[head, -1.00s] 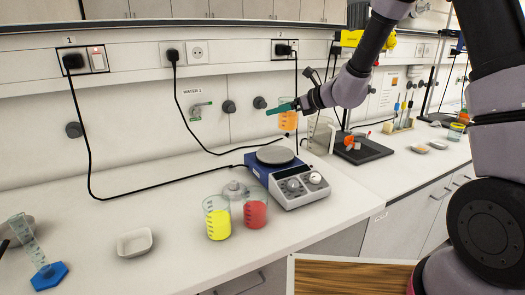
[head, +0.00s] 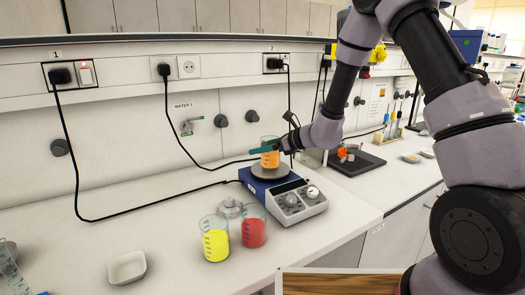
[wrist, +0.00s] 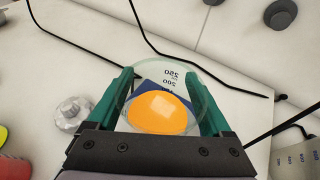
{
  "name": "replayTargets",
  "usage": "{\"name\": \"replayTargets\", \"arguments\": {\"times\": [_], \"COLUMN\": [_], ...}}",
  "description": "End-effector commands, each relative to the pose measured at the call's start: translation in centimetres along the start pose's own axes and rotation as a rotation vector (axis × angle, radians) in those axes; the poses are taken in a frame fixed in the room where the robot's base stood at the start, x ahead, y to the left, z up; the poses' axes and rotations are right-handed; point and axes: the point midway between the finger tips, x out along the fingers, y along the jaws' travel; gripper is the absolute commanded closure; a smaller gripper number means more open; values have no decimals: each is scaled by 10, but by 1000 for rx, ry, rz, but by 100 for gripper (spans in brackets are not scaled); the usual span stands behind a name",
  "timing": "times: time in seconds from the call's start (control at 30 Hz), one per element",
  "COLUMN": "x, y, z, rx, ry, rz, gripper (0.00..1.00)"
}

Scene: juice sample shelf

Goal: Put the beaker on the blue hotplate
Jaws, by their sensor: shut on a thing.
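The beaker (head: 270,157) is clear glass with orange liquid. In the head view it is upright over the round grey plate of the blue hotplate (head: 254,184); I cannot tell whether its base touches the plate. My gripper (head: 264,150) has green fingers and is shut on the beaker. In the wrist view the gripper (wrist: 162,100) has one finger on each side of the beaker (wrist: 160,112). The beaker hides most of the hotplate there; a blue part (wrist: 150,88) shows through the glass.
A beaker of yellow liquid (head: 215,244) and one of red liquid (head: 253,232) stand in front of the hotplate, near a small glass item (head: 229,208). A white dish (head: 127,267) lies left. A dark tray (head: 357,163) is at right. Black cables run behind.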

Motion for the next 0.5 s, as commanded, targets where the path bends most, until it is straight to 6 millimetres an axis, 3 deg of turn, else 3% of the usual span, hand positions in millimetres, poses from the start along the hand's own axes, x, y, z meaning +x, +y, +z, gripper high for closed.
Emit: {"name": "replayTargets", "arguments": {"times": [0.43, 0.47, 0.5], "x": [4, 4, 4], "y": [0, 0, 0], "z": [-10, -10, -10], "rx": [-1, -2, -2], "ry": [-1, 0, 0], "rz": [0, 0, 0], "gripper": [90, 5, 0]}}
